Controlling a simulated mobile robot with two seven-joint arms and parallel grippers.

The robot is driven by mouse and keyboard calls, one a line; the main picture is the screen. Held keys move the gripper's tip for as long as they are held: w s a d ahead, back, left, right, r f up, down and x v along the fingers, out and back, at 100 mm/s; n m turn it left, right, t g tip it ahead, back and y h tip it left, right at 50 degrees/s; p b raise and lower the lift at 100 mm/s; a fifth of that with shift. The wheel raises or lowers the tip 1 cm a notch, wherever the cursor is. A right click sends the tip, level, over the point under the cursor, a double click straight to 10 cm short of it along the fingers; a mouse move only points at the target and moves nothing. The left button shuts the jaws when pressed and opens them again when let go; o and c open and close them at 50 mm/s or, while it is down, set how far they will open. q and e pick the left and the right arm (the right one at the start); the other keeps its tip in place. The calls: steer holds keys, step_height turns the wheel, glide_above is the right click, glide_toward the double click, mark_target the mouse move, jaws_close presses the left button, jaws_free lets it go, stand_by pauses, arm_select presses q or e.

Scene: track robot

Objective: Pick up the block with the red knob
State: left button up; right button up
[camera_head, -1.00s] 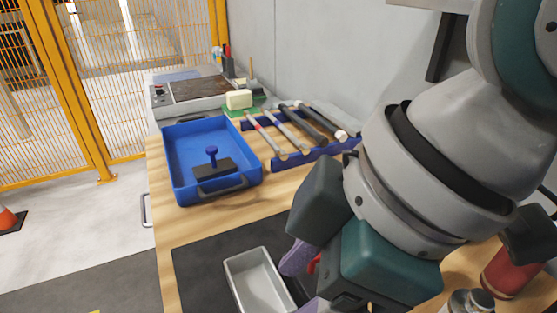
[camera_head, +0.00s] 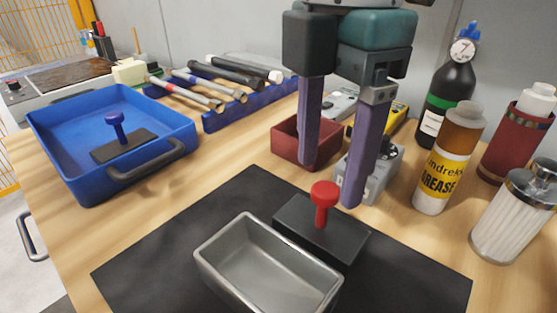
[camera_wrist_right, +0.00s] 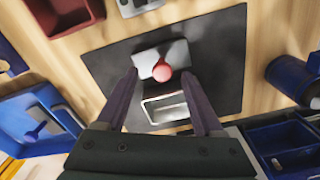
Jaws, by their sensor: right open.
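The block with the red knob is a dark flat block (camera_head: 300,222) with an upright red knob (camera_head: 324,200). It sits on a black mat (camera_head: 140,262), just behind a grey metal tray (camera_head: 225,285). My right gripper (camera_head: 328,185) is open and empty, above and behind the block in the head view. In the right wrist view, the red knob (camera_wrist_right: 162,71) shows between and beyond the two purple fingers (camera_wrist_right: 160,85), with the grey tray (camera_wrist_right: 148,113) nearer the palm. My left gripper is in neither view.
A blue tray (camera_head: 60,120) at left holds a block with a blue knob (camera_head: 117,128). Tools lie on a blue rack (camera_head: 232,116). A dark red bin (camera_head: 287,142) and grey device (camera_head: 385,175) stand behind the fingers. A grease bottle (camera_head: 447,165) and jars stand at right.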

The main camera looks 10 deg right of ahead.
mark_target(326, 189)
steer(key=f+b, duration=0.1)
steer(key=f, duration=0.4)
steer(key=shift+s+f, duration=0.1)
steer(key=shift+s, duration=0.1)
jaws_close()
stand_by(0.3)
stand_by(0.8)
